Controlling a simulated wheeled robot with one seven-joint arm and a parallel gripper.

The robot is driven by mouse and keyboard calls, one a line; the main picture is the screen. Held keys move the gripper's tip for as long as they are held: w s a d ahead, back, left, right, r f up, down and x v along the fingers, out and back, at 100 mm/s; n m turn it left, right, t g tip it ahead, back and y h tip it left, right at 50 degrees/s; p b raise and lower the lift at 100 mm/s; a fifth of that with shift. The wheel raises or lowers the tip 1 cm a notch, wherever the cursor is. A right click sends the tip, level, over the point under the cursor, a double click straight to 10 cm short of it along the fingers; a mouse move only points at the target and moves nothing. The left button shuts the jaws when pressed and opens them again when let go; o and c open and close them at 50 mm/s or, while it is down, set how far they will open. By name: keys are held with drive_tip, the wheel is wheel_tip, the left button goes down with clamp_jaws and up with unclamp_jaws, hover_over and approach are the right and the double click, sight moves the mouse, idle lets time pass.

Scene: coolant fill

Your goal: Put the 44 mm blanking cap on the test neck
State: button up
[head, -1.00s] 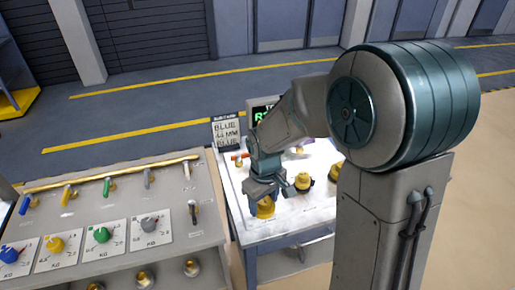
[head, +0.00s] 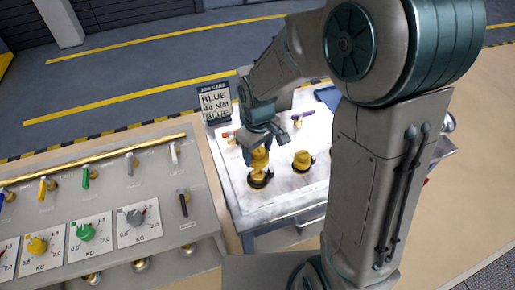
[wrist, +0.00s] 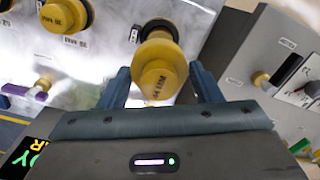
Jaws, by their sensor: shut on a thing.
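My gripper (head: 262,138) is shut on a yellow cap (head: 260,157), held above the white bench top. In the wrist view the cap (wrist: 158,76) sits between the two blue fingers, its lettering too blurred to read. Directly below the cap is a dark round ring (head: 260,180) on the bench; in the wrist view the ring (wrist: 158,25) shows just beyond the cap. Another yellow cap (head: 302,159) stands on the bench to the right. I cannot tell which fitting is the test neck.
A grey console (head: 160,200) with coloured knobs and levers adjoins on the left. A purple-handled valve (head: 303,116) and a red-handled one (head: 229,136) are at the back of the bench.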

drive_tip(key=b, duration=0.5)
hover_over(258, 174)
drive_tip(key=shift+w+f, duration=0.1)
drive_tip(key=shift+f, duration=2.8)
drive_tip(key=shift+f+b, duration=1.15)
drive_tip(key=shift+f, duration=0.2)
drive_tip(key=o, duration=1)
drive_tip(key=shift+r, duration=0.2)
wheel_tip(258, 174, up, 14)
drive_tip(key=shift+f+b, duration=0.15)
drive_tip(key=shift+b, duration=0.25)
drive_tip(key=s+d+m+t, duration=0.1)
drive_tip(key=s+d+m, duration=0.1)
drive_tip(key=s+d, duration=0.2)
drive_tip(key=s+d+m+t, duration=0.1)
drive_tip(key=s+d+m, duration=0.2)
drive_tip(key=s+d, duration=0.1)
drive_tip(key=s+d+m+t, duration=0.1)
drive_tip(key=s+d+m, duration=0.2)
drive_tip(key=s, duration=0.1)
drive_tip(key=shift+s+d, duration=0.35)
drive_tip(key=shift+d, duration=0.05)
